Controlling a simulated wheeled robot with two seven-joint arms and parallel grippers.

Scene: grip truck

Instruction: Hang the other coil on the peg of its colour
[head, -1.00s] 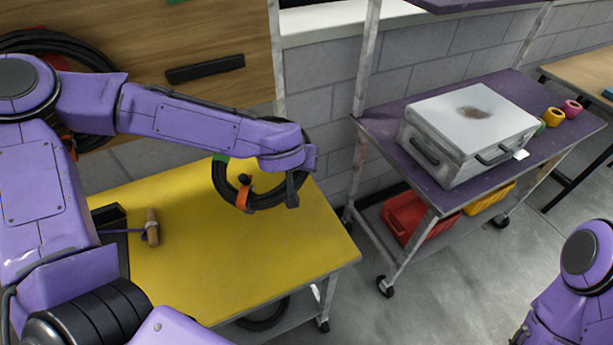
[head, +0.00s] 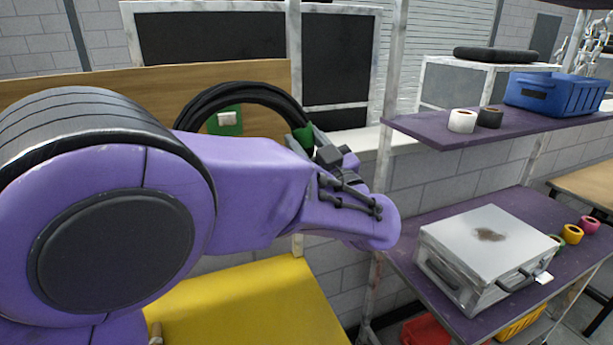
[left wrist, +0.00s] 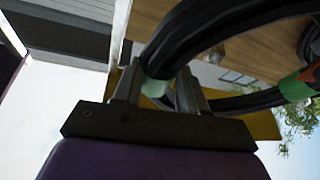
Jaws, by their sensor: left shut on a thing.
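A black cable coil (head: 250,92) with green tape is raised in front of the wooden board. My left gripper (head: 330,155) is shut on its right side, by the green tape (head: 303,137). In the left wrist view, the fingers (left wrist: 160,92) close around the black coil (left wrist: 215,25) at a green band (left wrist: 155,86). A green plate (head: 225,123) with a white peg (head: 227,117) shows inside the coil's loop in the head view. Whether the coil touches the peg cannot be told. My left arm hides the coil's lower part. My right gripper is out of view.
The yellow table top (head: 250,305) shows below my arm. To the right, a purple shelf cart (head: 400,262) holds a silver case (head: 485,245) and tape rolls. Its upper shelf (head: 425,130) carries a blue bin (head: 555,92). A cart post stands close to my left gripper.

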